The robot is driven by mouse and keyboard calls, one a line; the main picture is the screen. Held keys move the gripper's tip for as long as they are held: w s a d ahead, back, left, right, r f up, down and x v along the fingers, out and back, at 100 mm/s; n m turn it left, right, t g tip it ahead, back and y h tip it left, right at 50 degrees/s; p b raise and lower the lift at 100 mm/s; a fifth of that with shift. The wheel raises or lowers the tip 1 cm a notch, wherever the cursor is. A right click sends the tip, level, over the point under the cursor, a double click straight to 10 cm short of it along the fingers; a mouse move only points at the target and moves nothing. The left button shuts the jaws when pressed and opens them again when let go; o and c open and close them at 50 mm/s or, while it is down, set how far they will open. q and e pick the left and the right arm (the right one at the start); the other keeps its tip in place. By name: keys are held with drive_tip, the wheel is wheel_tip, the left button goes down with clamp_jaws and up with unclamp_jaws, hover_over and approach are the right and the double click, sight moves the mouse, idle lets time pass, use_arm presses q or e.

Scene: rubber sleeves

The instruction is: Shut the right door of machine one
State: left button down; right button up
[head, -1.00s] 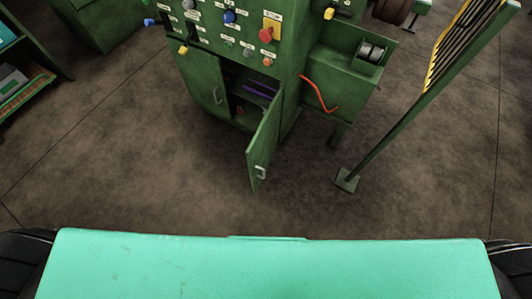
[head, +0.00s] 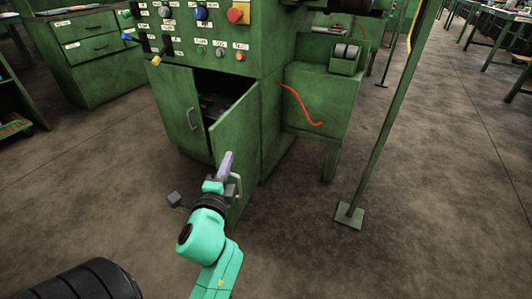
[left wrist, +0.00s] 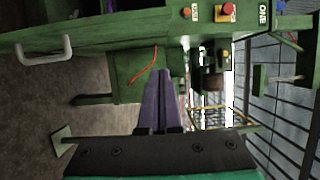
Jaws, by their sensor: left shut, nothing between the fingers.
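Machine one is the green cabinet with a button panel (head: 185,35). Its right door (head: 238,128) stands ajar, swung out toward me, with a dark gap beside the shut left door (head: 178,105). The right door's pale handle (head: 237,186) is just right of my left gripper (head: 227,156) in the head view. A pale handle (left wrist: 42,48) also shows at the upper left of the left wrist view. My left gripper's purple fingers (left wrist: 162,78) are shut and empty, close to the door's outer edge. I cannot tell whether they touch it. My right gripper is out of view.
A red bent rod (head: 302,106) is on the machine's side box (head: 318,95). A green post on a foot plate (head: 350,215) stands to the right. A drawer cabinet (head: 95,48) is at the back left. The floor right of the door is clear.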

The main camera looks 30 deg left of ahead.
sight(223, 135)
use_arm(q)
drive_tip(key=w+a, duration=0.2)
drive_tip(key=w, duration=0.1)
drive_tip(key=w+a+p, duration=0.1)
drive_tip(key=w+a, duration=0.1)
drive_tip(key=w, duration=0.1)
drive_tip(key=w+a, duration=0.2)
drive_tip(key=a, duration=0.1)
drive_tip(key=shift+w+a+r, duration=0.1)
drive_tip(key=shift+w, duration=0.3)
drive_tip(key=shift+s+a, duration=0.1)
drive_tip(key=shift+a, duration=0.25)
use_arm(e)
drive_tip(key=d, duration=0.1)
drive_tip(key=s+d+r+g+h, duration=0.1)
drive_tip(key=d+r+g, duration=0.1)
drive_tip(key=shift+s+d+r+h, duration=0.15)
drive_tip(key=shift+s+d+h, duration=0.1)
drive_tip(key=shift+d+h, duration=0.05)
use_arm(q)
drive_tip(key=shift+p, duration=0.3)
